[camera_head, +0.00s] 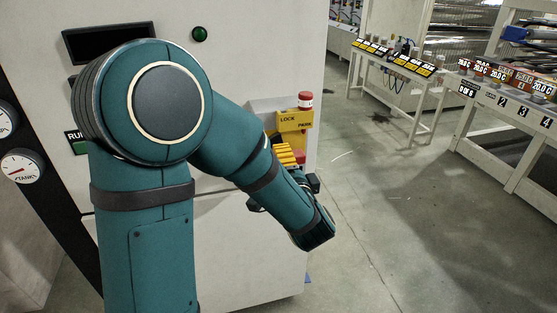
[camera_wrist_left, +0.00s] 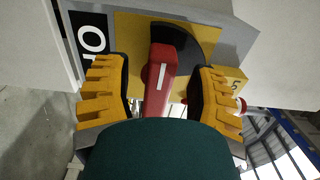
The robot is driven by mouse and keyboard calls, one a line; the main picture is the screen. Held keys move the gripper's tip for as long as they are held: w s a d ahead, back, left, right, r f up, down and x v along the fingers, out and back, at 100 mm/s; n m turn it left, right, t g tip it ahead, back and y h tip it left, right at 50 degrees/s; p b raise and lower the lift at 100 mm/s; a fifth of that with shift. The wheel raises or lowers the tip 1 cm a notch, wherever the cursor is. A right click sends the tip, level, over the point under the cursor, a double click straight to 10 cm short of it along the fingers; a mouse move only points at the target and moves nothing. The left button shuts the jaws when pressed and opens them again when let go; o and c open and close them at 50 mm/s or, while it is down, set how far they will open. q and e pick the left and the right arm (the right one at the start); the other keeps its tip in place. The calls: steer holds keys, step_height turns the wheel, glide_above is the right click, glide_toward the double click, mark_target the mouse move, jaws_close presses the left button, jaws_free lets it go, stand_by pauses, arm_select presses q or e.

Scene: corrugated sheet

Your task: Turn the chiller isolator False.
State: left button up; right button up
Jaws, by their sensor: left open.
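The isolator's red handle (camera_wrist_left: 160,78) with a white line shows in the left wrist view, in front of a black disc (camera_wrist_left: 185,40) on a yellow plate (camera_wrist_left: 128,35). My left gripper (camera_wrist_left: 161,84) is open, with one yellow finger on each side of the handle. Gaps show between the fingers and the handle, so it is not gripped. In the head view my left gripper (camera_head: 288,154) is at the cabinet's right side, below a yellow part marked LOCK and PARK (camera_head: 293,121). The handle is hidden there by my arm. My right gripper is not in view.
The pale cabinet (camera_head: 260,45) fills the left, with gauges (camera_head: 22,167) and a green lamp (camera_head: 199,34). A red-capped part (camera_head: 305,101) sits above the yellow part. Benches with labelled items (camera_head: 400,58) stand at the back right. The floor (camera_head: 400,230) between is clear.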

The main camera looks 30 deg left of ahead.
arm_select(q)
steer(key=v, duration=0.6)
steer(key=shift+a, duration=0.1)
stand_by(0.3)
steer(key=s+f+g+h, duration=0.2)
steer(key=f+g, duration=0.2)
steer(key=f, duration=0.3)
steer(key=s+f+g+h, duration=0.1)
steer(key=s+f+g, duration=0.2)
steer(key=f, duration=0.4)
steer(key=s+d+f+g+h, duration=0.3)
steer(key=s+f, duration=0.1)
steer(key=f, duration=0.2)
steer(key=s+d+f+g+h, duration=0.3)
steer(key=s+f, duration=0.2)
steer(key=f, duration=0.1)
steer(key=s+d+f+n+g+h, duration=0.1)
steer(key=s+d+f+n+h, duration=0.1)
steer(key=d+f+n+h, duration=0.5)
steer(key=w+d+f+n+t+h, duration=0.1)
steer(key=w+d+f+n+t, duration=0.1)
steer(key=w+d+f+t, duration=0.1)
steer(key=w+d+t, duration=0.1)
steer(key=w, duration=0.1)
steer(key=shift+w+d+f+n+h, duration=0.3)
steer(key=shift+w+d+n, duration=0.05)
steer(key=shift+w+n, duration=0.05)
